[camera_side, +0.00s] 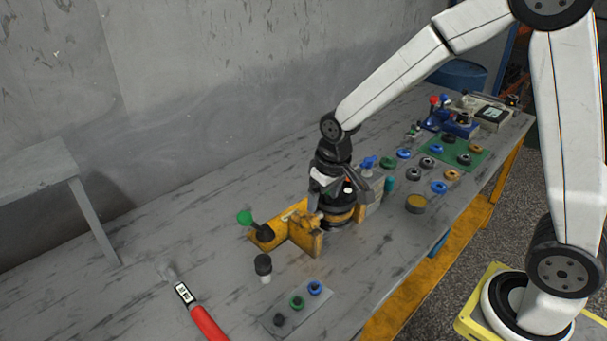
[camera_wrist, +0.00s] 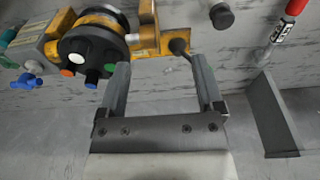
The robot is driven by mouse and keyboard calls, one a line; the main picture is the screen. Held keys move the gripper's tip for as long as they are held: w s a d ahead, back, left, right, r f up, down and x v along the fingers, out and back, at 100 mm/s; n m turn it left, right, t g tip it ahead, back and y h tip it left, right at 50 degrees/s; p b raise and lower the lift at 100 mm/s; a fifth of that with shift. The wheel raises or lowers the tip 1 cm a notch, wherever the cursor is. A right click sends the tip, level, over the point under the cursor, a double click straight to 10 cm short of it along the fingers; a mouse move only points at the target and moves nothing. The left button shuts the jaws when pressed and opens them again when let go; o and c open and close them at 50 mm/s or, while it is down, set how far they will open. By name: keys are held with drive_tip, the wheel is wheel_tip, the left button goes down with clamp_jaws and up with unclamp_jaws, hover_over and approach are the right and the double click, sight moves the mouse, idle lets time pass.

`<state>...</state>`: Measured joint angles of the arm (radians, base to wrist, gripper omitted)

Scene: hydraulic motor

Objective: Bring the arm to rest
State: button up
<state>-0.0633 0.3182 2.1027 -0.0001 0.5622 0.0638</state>
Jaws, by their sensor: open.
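My gripper (camera_wrist: 162,92) is open in the wrist view, with nothing between its two grey fingers. In the side view my arm reaches down from the upper right, and its wrist hangs over the yellow fixture. The motor (camera_wrist: 92,52), a dark round body with white, orange, green and blue round parts, sits beside the left finger in the wrist view. In the side view the motor (camera_side: 338,212) is partly hidden behind my wrist and gripper. The yellow fixture (camera_side: 304,236) holds it on the bench.
A green-knobbed lever (camera_side: 246,218) stands left of the fixture. A black-capped bottle (camera_side: 264,268), a plate with small rings (camera_side: 297,308) and a red-handled tool (camera_side: 205,318) lie in front. Several rings and a green mat (camera_side: 462,152) lie to the right. The bench's left is clear.

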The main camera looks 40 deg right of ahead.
drive_tip(key=s+d, duration=0.2)
drive_tip(key=s, duration=1)
drive_tip(key=shift+d+f+t, duration=0.25)
drive_tip(key=shift+t, duration=0.15)
